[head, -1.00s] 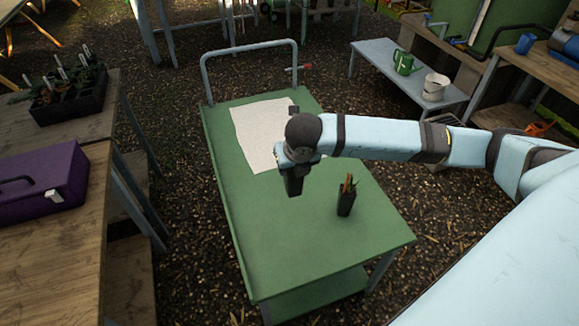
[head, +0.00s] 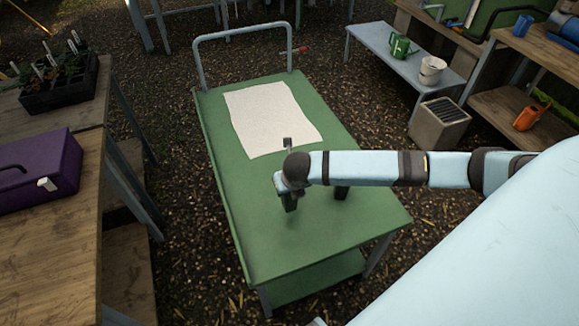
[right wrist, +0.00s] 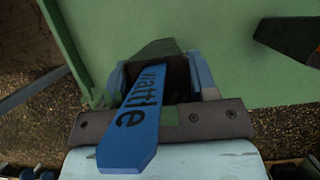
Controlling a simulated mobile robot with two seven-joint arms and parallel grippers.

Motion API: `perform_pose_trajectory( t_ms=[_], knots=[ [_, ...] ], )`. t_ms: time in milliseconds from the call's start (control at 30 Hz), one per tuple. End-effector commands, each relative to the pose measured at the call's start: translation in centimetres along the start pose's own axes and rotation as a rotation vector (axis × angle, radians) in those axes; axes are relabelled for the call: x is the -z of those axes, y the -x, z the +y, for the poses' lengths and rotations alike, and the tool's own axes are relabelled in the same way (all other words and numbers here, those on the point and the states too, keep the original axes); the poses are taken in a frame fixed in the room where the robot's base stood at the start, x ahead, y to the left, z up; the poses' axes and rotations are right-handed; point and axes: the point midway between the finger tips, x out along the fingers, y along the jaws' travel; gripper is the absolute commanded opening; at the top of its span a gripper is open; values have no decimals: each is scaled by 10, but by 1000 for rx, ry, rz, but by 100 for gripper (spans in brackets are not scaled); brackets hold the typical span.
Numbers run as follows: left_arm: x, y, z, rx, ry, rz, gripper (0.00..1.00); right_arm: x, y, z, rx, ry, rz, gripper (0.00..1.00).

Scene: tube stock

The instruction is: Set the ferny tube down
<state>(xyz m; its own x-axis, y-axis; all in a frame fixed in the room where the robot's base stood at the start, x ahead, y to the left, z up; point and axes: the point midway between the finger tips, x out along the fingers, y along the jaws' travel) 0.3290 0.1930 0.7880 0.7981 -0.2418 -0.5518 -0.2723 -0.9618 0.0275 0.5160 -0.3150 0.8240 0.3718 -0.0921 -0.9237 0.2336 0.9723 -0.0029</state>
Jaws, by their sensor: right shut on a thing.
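My right gripper (head: 289,203) is shut on a dark tube, which I take as the ferny tube; it points down over the green trolley top (head: 270,245). In the right wrist view the ferny tube (right wrist: 155,48) sits between the blue fingers of my gripper (right wrist: 160,75). A blue label (right wrist: 140,120) reading "wattle" sticks out of it. The foliage cannot be made out. I cannot tell whether the tube touches the trolley. My left gripper is not in view.
A pale sheet (head: 270,115) lies on the trolley's far half. The front left of the top is clear. A wooden bench (head: 50,235) with a purple case (head: 38,175) and a plant tray (head: 62,92) stands to the left. A heater-like box (head: 437,125) is at right.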

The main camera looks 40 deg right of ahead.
Motion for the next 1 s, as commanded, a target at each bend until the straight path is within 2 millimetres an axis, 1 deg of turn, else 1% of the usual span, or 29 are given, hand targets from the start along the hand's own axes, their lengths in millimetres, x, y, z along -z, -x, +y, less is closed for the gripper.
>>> perform_pose_trajectory(
  t_ms=[200,267,567,600,667,700,1000],
  knots=[
    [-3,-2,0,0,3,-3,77,14,-30,0,0,0,3,25],
    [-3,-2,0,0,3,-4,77,14,-34,0,0,0,1,25],
    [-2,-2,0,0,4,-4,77,15,-35,0,1,1,0,25],
    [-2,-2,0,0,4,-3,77,15,-36,0,1,1,1,55],
    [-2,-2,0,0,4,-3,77,15,-36,0,1,0,1,69],
    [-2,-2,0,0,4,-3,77,15,-36,0,1,0,1,78],
    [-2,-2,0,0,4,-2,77,15,-34,0,0,0,0,78]
  ],
)
